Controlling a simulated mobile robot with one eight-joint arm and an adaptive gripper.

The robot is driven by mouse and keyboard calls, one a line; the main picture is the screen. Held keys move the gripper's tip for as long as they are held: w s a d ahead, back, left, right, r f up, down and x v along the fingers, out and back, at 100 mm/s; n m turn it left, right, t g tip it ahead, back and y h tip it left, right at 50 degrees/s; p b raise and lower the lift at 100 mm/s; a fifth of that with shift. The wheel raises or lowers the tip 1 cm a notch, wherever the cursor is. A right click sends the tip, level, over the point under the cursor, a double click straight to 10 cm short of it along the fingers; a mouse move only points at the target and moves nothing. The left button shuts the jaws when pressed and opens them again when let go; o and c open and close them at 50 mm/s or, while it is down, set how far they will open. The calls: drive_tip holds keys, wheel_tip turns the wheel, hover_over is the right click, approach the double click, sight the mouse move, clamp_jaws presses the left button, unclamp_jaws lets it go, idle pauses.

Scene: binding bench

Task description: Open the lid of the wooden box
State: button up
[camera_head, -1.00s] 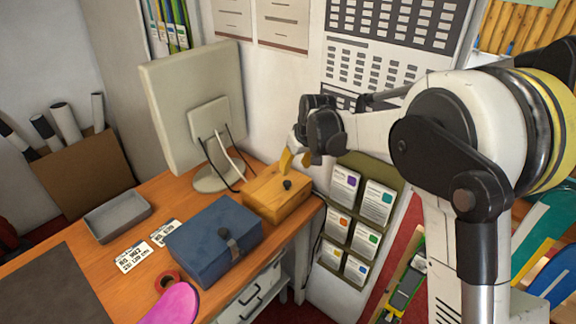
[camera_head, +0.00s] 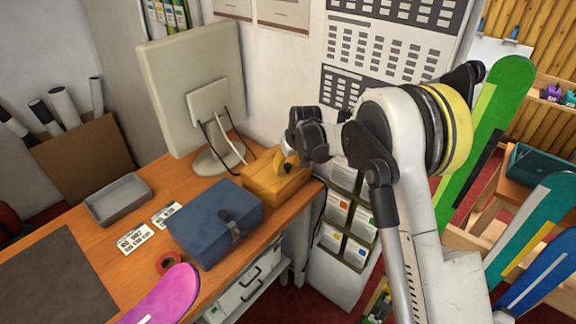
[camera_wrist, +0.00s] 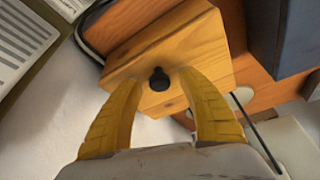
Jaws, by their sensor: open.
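The wooden box (camera_head: 272,186) stands at the far right corner of the desk in the head view, its lid closed. In the wrist view the wooden box (camera_wrist: 172,52) fills the upper middle, with a dark round knob (camera_wrist: 159,79) on it. My gripper (camera_head: 284,165) is over the box's right side in the head view. In the wrist view my gripper (camera_wrist: 156,80) is open, its two yellow fingers on either side of the knob and empty. I cannot tell whether the fingers touch the box.
A blue box (camera_head: 214,222) with a dark latch stands left of the wooden box. A monitor (camera_head: 192,95) stands behind them. A grey tray (camera_head: 118,199), labels and a tape roll (camera_head: 169,262) lie on the desk. A leaflet rack (camera_head: 345,215) stands right of the desk.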

clamp_jaws()
drive_tip(key=shift+r, duration=0.1)
